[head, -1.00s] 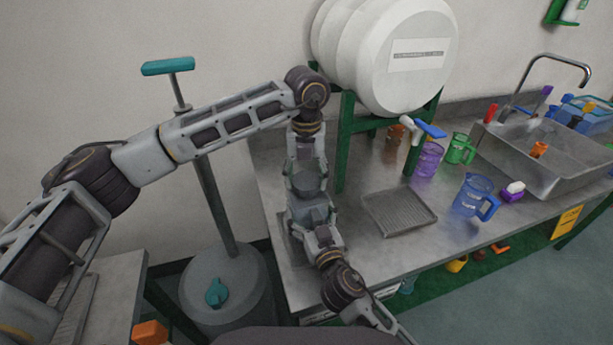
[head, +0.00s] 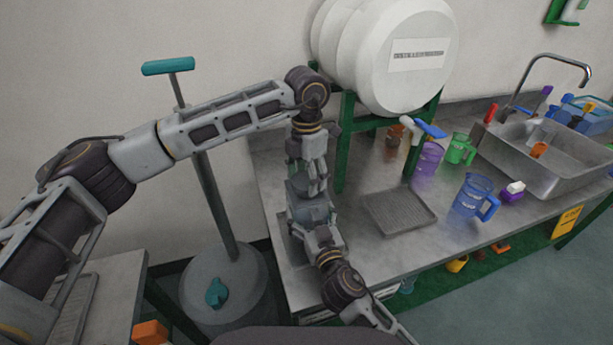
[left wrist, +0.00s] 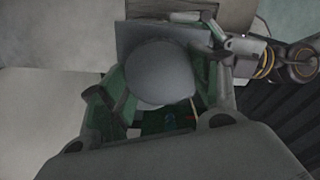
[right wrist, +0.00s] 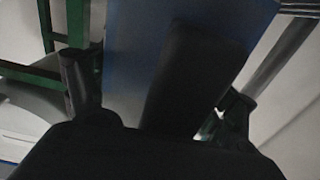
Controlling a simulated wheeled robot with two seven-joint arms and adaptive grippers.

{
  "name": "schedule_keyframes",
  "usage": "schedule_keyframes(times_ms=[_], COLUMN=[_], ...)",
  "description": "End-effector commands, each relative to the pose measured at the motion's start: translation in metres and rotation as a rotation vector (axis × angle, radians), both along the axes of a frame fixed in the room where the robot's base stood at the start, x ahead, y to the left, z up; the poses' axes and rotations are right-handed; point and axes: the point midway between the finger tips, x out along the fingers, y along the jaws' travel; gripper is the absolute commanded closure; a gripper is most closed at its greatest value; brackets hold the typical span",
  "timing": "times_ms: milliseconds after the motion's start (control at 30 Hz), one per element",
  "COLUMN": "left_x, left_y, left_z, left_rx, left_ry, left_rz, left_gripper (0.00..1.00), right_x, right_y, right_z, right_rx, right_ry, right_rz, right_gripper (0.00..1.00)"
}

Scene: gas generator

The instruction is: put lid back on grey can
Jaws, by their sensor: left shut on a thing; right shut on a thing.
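My left gripper (head: 308,188) points down from above at the near left end of the steel counter. In the left wrist view a round grey lid (left wrist: 160,73) sits between its fingers. The grey can (head: 311,211) is right below it, mostly hidden by both grippers. My right gripper (head: 318,222) reaches up from the near side and is shut on the can. In the right wrist view the can's blue-grey side (right wrist: 130,60) and its dark handle (right wrist: 193,72) lie between the fingers. The lid is at the can's top; I cannot tell whether it is seated.
A white barrel (head: 385,50) on a green stand is behind the grippers. A grey drip tray (head: 398,211), a blue jug (head: 472,195), purple and green cups and a sink (head: 545,155) are to the right. A grey floor drum (head: 225,285) with a teal-handled pump stands left.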

Motion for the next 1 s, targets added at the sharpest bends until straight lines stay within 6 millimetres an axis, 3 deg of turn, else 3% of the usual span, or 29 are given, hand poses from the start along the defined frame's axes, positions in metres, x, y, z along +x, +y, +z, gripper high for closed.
schedule_keyframes(times_ms=[1000], left_x=[0.0009], left_y=[0.0006], left_z=[0.0009], left_rx=[0.000], left_ry=[-0.002], left_rz=[-0.807], left_gripper=[0.50], right_x=[0.0002], right_y=[-0.0007], right_z=[-0.0009], right_rx=[-0.001], right_ry=[0.002], right_rz=[-0.002], right_gripper=[0.82])
